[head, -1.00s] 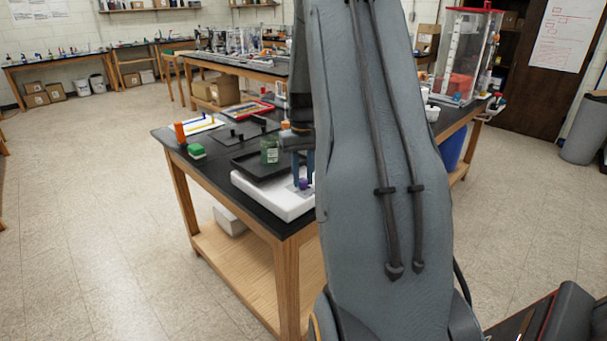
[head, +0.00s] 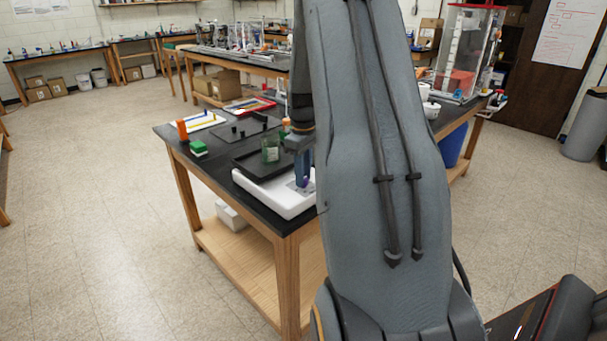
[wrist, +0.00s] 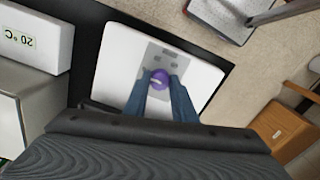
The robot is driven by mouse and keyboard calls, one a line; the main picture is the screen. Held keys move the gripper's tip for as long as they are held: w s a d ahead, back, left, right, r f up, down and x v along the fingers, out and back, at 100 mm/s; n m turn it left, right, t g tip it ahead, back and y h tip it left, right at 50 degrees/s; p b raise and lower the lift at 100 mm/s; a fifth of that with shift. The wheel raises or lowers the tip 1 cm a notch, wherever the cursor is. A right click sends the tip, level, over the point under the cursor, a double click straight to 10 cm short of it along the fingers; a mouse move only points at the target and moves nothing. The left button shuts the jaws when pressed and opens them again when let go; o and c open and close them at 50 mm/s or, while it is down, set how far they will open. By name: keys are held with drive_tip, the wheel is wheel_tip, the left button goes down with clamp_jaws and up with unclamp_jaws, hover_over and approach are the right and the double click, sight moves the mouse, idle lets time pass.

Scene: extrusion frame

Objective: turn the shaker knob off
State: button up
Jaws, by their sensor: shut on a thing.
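The shaker (head: 274,196) is a white box at the front edge of the black bench, with a black platform (head: 248,163) behind its front part. Its purple round knob (wrist: 159,79) sits on a grey panel in the wrist view, with a pale mark on its top. My gripper (wrist: 160,86) has its two blue fingers on either side of the knob and is shut on it. In the head view my gripper (head: 303,180) points down over the shaker's front, and the fingers mostly hide the knob. A green-tinted glass jar (head: 270,150) stands on the platform.
My arm hides the bench's right part.

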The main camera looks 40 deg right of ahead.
drive_tip(key=shift+r, duration=0.1)
idle(0.4)
drive_tip(key=o, duration=1)
drive_tip(key=shift+o, duration=0.2)
wheel_tip(320, 180, up, 8)
drive_tip(key=shift+f+b, duration=0.15)
drive_tip(key=shift+b, duration=1.1)
